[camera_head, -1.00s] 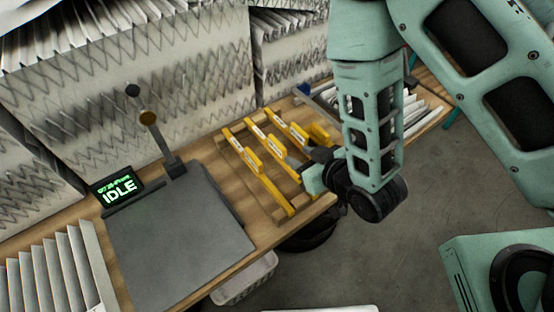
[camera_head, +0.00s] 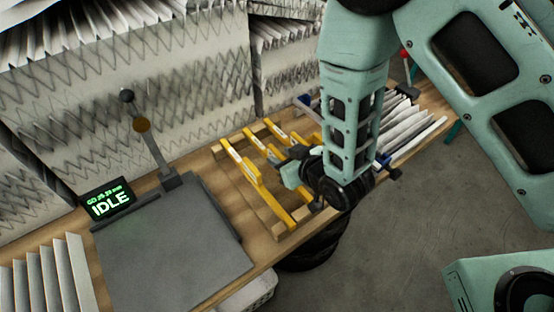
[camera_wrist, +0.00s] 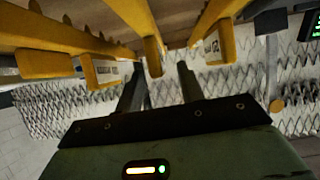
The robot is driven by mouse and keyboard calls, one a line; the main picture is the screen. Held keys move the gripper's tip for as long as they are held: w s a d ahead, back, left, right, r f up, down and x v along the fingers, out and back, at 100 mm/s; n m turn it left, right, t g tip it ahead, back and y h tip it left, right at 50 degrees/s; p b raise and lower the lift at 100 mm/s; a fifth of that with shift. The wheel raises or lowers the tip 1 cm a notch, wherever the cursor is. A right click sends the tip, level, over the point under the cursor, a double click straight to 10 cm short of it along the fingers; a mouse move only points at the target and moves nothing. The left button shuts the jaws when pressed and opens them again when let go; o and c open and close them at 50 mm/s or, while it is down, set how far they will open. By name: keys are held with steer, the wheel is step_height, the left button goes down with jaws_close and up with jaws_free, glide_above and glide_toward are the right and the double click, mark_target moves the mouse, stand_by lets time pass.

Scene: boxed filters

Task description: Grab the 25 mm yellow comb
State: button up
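Several yellow combs lie side by side on a wooden rack on the bench. The left comb (camera_head: 254,170) is the clearest in the head view; the others are partly hidden behind my gripper (camera_head: 291,163). Their size labels are too small to read, so I cannot tell which is 25 mm. In the wrist view my gripper (camera_wrist: 160,82) has its two dark fingers apart, with nothing held. The middle comb (camera_wrist: 140,22) has its end in line with the gap between the fingertips. Another comb (camera_wrist: 50,38) is at left and one (camera_wrist: 216,35) at right.
A grey plate (camera_head: 165,250) with a lever and a display (camera_head: 109,201) reading IDLE is left of the rack. Pleated filters (camera_head: 45,275) stand at lower left, with more (camera_head: 405,130) right of my arm. Large pleated-filter stacks (camera_head: 130,90) line the back.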

mark_target(280, 154)
steer(key=shift+p+x, duration=0.6)
steer(key=shift+x, duration=1.05)
steer(key=shift+w, duration=0.1)
jaws_close()
steer(key=shift+r, duration=0.15)
